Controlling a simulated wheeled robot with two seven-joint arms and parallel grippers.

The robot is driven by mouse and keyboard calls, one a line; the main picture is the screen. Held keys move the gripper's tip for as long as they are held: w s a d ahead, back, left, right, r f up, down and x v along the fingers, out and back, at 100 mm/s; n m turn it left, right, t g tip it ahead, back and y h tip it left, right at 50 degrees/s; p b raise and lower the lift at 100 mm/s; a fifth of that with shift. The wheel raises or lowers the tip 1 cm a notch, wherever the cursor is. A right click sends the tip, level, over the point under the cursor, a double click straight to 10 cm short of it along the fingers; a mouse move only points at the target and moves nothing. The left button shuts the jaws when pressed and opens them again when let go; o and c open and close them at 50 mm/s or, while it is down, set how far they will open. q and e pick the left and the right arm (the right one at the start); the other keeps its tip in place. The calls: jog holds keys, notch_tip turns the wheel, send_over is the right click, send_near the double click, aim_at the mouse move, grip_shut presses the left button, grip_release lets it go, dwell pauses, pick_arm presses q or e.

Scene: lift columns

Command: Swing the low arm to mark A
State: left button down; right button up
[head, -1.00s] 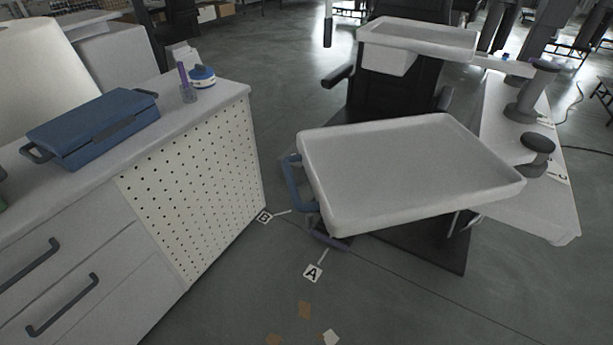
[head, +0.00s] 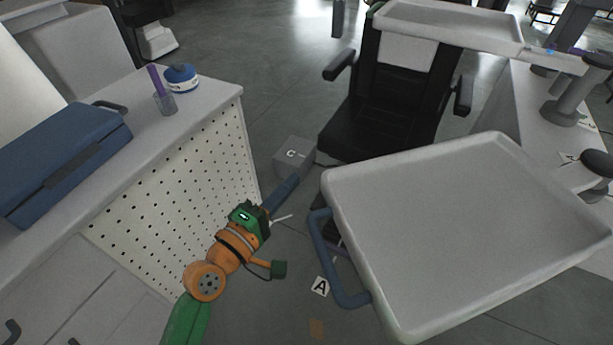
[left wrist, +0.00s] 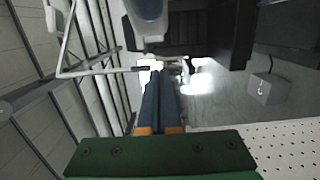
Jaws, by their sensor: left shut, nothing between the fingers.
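The large pale tray (head: 470,225) on the low arm is at the right of the head view, with a blue handle (head: 322,255) along its left side. Mark A (head: 320,286) is a white floor label just left of the handle's lower part. My left gripper (head: 292,182) reaches in from the bottom left, beside the pegboard. It is left of the handle and appears apart from it. Its blue fingers (left wrist: 163,100) are together and empty in the left wrist view. Mark B is hidden behind my left arm. My right gripper is not in view. The tray hides most of the low arm.
The pegboard cabinet (head: 170,195) stands close on the left, with a blue case (head: 62,160) and a cup (head: 164,102) on top. A grey box marked C (head: 294,156), a black chair (head: 375,120) and a higher tray (head: 450,25) are behind. Floor shows between cabinet and tray.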

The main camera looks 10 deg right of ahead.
pick_arm(q)
jog(key=x, duration=0.6)
jog(key=s+p, duration=0.1)
jog(key=s, duration=0.3)
jog(key=shift+f+p, duration=0.15)
jog(key=shift+p, duration=0.2)
jog(key=shift+w, duration=0.1)
